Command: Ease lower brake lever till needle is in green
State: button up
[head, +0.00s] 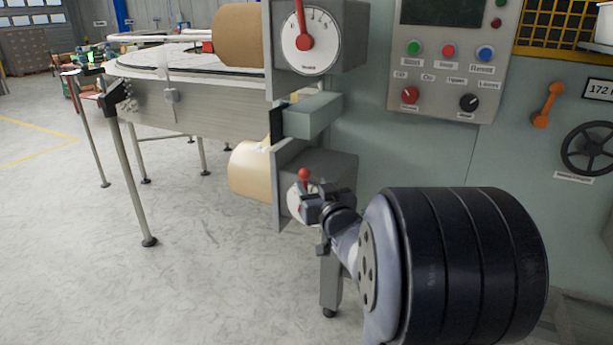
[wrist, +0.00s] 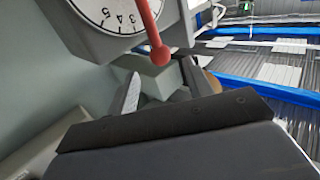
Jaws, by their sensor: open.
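The lower brake lever (head: 304,174) is red with a ball knob and points up from its dial (head: 292,203), which is mostly hidden behind my gripper in the head view. My gripper (head: 310,204) is just in front of that dial. In the wrist view a red lever (wrist: 151,24) crosses a white dial (wrist: 104,12) with numbers 3, 4 and 5. Its ball end is close to the open fingertips of my gripper (wrist: 160,80), with nothing held; I cannot tell if they touch. No needle in a green band is visible.
The upper dial (head: 322,45) with its own red lever (head: 302,25) is above. A grey-green block (head: 312,114) juts out between the units, beside brown rolls (head: 237,36). The control panel (head: 449,95) and a black handwheel (head: 590,148) are at right. Open floor lies left.

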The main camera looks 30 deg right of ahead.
aim_at(306, 177)
jog(key=w, duration=0.7)
jog(key=shift+d, duration=0.4)
jog(key=shift+c, duration=0.3)
grip_shut()
